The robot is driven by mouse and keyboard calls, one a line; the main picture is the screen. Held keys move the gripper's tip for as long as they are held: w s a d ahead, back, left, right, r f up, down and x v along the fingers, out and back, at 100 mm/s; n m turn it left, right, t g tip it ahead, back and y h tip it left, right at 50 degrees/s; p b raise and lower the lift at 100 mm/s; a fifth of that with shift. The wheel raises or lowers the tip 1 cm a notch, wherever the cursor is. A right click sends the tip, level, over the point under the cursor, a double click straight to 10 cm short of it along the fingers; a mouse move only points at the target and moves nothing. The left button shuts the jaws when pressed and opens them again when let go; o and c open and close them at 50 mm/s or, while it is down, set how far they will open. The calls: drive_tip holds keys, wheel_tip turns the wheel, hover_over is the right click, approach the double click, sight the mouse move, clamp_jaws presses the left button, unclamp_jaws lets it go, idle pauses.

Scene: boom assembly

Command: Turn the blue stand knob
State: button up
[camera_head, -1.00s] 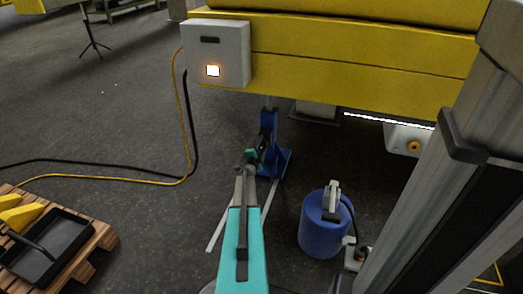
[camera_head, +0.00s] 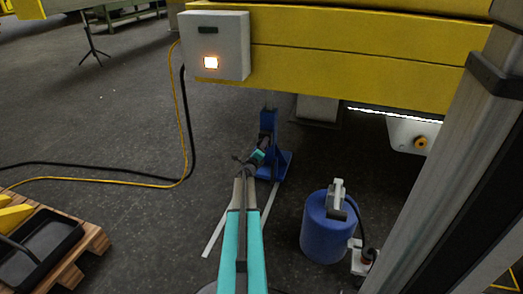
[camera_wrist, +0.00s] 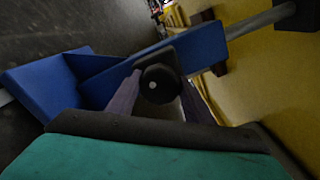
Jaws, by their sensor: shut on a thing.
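The blue stand (camera_head: 283,165) rises from the floor below the yellow beam in the head view. In the wrist view the stand (camera_wrist: 205,48) lies across the picture, with a round black knob (camera_wrist: 158,84) on it that has a small pale dot. My gripper (camera_wrist: 160,92) has its two fingers on either side of the knob, shut on it. In the head view my gripper (camera_head: 260,155) is at the stand's left side, at the end of my teal arm. The knob is not clear there, being small and partly hidden by my gripper.
A yellow beam (camera_head: 350,65) with a grey lit box (camera_head: 215,45) hangs above the stand. A blue drum (camera_head: 322,240) stands to the right. Cables (camera_head: 100,178) run over the floor at left. A pallet (camera_head: 90,245) with a black tray is at lower left.

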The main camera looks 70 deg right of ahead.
drive_tip(key=shift+d+m, duration=0.1)
drive_tip(key=shift+m, duration=0.8)
drive_tip(key=o, duration=1)
drive_tip(key=shift+o, duration=0.2)
drive_tip(key=shift+a, duration=0.2)
drive_tip(key=a+p, duration=0.5)
drive_tip(key=a, duration=0.8)
drive_tip(key=shift+s+a, duration=0.25)
drive_tip(key=shift+s, duration=0.2)
